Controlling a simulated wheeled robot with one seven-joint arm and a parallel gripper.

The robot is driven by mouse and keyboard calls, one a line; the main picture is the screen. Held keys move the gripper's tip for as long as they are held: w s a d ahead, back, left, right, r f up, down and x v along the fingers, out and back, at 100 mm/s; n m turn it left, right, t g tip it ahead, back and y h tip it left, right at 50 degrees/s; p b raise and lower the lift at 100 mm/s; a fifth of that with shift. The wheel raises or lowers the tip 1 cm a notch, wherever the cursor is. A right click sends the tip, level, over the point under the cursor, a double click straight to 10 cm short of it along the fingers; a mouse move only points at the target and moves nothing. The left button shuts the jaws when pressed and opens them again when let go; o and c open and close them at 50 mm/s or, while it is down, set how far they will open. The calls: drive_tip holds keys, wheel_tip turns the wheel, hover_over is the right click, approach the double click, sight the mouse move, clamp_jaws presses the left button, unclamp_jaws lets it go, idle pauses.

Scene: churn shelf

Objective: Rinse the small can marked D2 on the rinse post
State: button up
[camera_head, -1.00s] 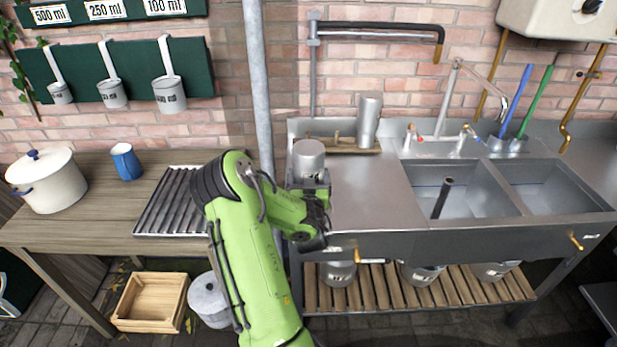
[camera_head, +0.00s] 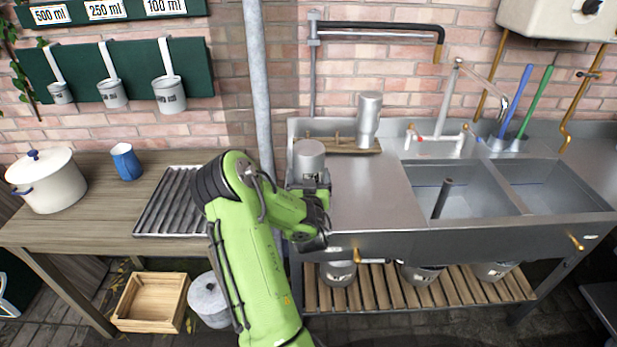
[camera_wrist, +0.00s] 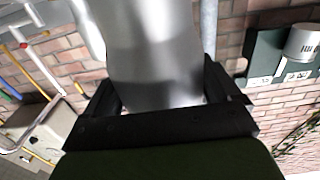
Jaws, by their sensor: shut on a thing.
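My gripper (camera_head: 311,184) is shut on a metal can (camera_head: 309,158), just left of the sink's drainboard. The can's top stands above the fingers in the head view, and its label does not show. In the wrist view the smooth grey can (camera_wrist: 155,60) fills the space between the dark fingers (camera_wrist: 160,110). The rinse post (camera_head: 442,198) looks to be the dark upright post in the left sink basin (camera_head: 417,180), to the right of my gripper.
A second metal can (camera_head: 369,115) stands on a wooden rack (camera_head: 330,147) behind the drainboard. A tap (camera_head: 440,120) stands behind the basins. A ribbed tray (camera_head: 165,215), a blue cup (camera_head: 126,162) and a white pot (camera_head: 47,180) are on the left table. The drainboard (camera_head: 370,200) is mostly clear.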

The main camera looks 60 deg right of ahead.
sight(308, 155)
wheel_tip(308, 155, up, 7)
drive_tip(key=p, duration=0.7)
drive_tip(key=shift+r, duration=0.1)
drive_tip(key=shift+w, duration=0.1)
idle(0.6)
